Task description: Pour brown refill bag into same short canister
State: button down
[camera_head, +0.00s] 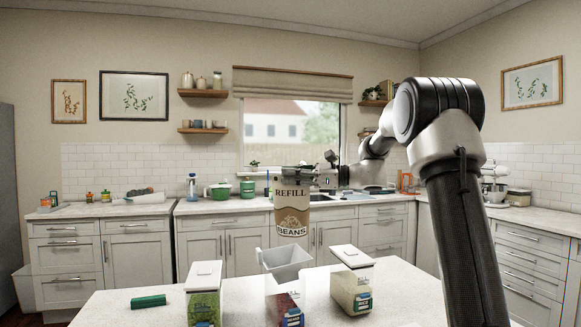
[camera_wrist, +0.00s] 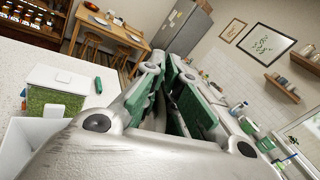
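The brown refill bag (camera_head: 292,212), labelled REFILL BEANS, hangs upright in the air above a grey-white funnel-like opening (camera_head: 286,262). That opening sits over the canister with red contents (camera_head: 286,303). My gripper (camera_head: 298,168) is at the bag's top edge and appears shut on it. In the wrist view, the gripper's green-padded fingers (camera_wrist: 178,95) show, but the bag cannot be made out there. A canister with beige contents (camera_head: 352,288) and a white lid stands to the right. A green canister (camera_head: 204,303) with a white lid stands to the left; it also shows in the wrist view (camera_wrist: 52,103).
A small green bar (camera_head: 148,300) lies on the white table (camera_head: 110,310) left of the green canister. Behind is a counter (camera_head: 235,204) with bowls, bottles and a sink. My arm fills the right side of the head view.

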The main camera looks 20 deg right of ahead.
aim_at(291, 205)
notch_tip(291, 205, down, 12)
jog(key=s+a+n, duration=0.1)
jog(key=s+n, duration=0.1)
jog(key=n, duration=0.3)
jog(key=shift+s+a+n, duration=0.3)
